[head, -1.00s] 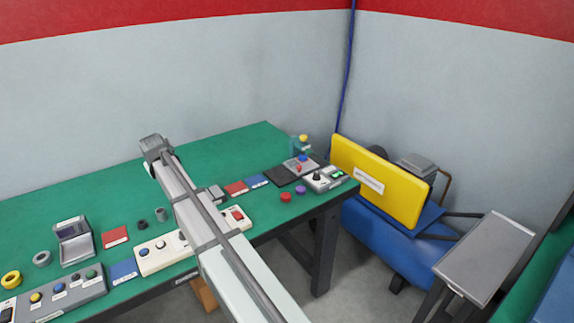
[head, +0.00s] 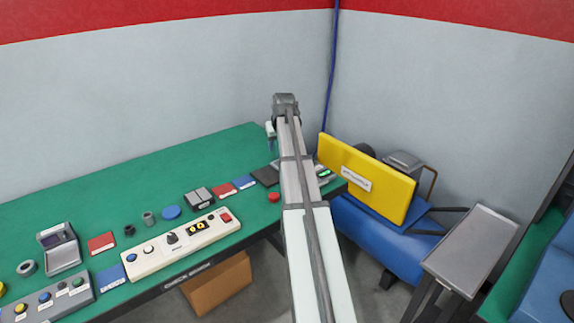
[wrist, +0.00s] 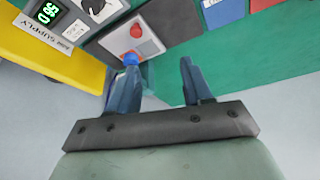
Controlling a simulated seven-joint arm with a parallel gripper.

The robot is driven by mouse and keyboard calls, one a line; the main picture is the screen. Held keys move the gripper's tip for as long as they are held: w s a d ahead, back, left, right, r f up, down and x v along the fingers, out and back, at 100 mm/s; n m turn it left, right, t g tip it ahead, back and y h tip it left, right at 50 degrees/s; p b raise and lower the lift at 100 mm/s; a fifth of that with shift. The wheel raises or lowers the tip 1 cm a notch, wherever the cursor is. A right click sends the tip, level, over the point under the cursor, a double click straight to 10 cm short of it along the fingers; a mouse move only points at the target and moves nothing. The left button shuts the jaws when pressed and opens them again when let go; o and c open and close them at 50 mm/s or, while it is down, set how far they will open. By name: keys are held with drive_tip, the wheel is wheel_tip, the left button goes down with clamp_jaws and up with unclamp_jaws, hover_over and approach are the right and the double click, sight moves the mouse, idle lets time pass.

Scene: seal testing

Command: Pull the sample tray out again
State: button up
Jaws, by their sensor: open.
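My gripper (wrist: 158,65) is open and empty in the wrist view, its two dark blue fingers apart over the green bench top. In the head view my gripper (head: 271,147) hangs at the far end of my arm, above the back of the bench. A small light grey unit (wrist: 150,42) with a red round part (wrist: 136,31) and a blue part (wrist: 131,58) lies just beyond the left finger. The blue part is close to that finger; I cannot tell whether they touch. No part is clearly recognisable as the sample tray. My arm hides most of this unit in the head view.
The air supply panel (wrist: 95,10) and a yellow board (wrist: 55,60) stand beside the grey unit. A black plate (wrist: 175,20) lies beside it too. The cream control panel (head: 150,258) and several small parts occupy the bench's left. The green bench top (head: 190,165) behind them is clear.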

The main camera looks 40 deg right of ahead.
drive_tip(key=s+d, duration=0.3)
drive_tip(key=d, duration=0.1)
drive_tip(key=shift+m, duration=0.3)
drive_tip(key=x, duration=1.3)
drive_tip(key=shift+w+a+f, duration=0.1)
drive_tip(key=shift+w+a, duration=0.05)
drive_tip(key=shift+w, duration=0.1)
clamp_jaws()
drive_tip(key=shift+a, duration=0.1)
